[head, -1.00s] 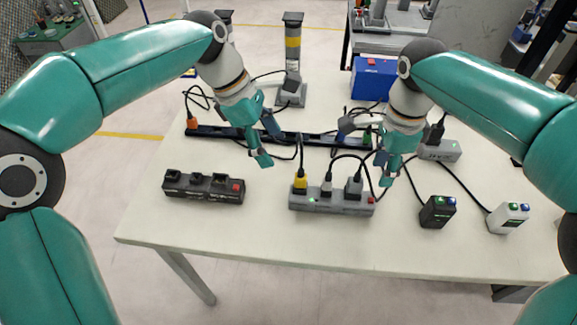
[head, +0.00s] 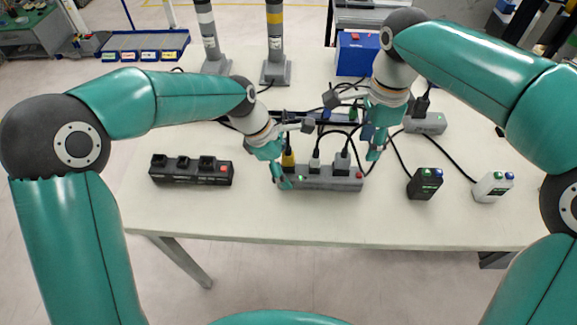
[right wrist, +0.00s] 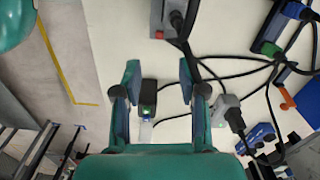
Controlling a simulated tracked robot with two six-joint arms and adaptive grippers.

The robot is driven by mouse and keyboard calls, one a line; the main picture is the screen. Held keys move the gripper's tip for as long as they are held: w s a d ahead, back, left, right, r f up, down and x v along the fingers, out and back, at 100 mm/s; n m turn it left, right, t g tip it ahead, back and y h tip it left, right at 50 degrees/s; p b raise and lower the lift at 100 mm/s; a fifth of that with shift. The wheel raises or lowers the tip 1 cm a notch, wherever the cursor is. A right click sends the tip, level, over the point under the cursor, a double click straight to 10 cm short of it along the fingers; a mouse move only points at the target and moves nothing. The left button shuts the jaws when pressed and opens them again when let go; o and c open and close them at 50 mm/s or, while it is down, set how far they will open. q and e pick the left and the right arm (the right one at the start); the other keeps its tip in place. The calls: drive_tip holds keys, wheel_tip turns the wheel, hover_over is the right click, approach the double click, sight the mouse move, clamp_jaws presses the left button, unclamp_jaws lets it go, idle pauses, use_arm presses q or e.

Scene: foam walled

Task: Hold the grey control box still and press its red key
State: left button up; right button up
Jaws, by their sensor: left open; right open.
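The grey control box (head: 322,184) is a long block on the table with a yellow, a grey and a black plug in its top. Its red key (head: 360,175) is at the right end; the key also shows in the right wrist view (right wrist: 157,34), top centre, beyond my fingers. My left gripper (head: 294,154) is open at the box's left end, one finger in front of the left end and one behind near the yellow plug. Contact cannot be told. My right gripper (head: 354,127) is open and empty, above and behind the right end. It also shows in the right wrist view (right wrist: 159,75).
A black strip (head: 190,172) with its own red key lies to the left. A black box (head: 425,183) and a white box (head: 493,186) stand to the right. A smaller grey box (head: 426,123), a blue box (head: 357,54) and loose cables are behind. The table front is clear.

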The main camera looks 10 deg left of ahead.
use_arm(q)
drive_tip(key=shift+d+f, duration=0.1)
drive_tip(key=shift+f, duration=0.15)
drive_tip(key=c, duration=1.3)
drive_tip(key=shift+c, duration=0.5)
use_arm(e)
drive_tip(key=shift+c, duration=0.6)
clamp_jaws()
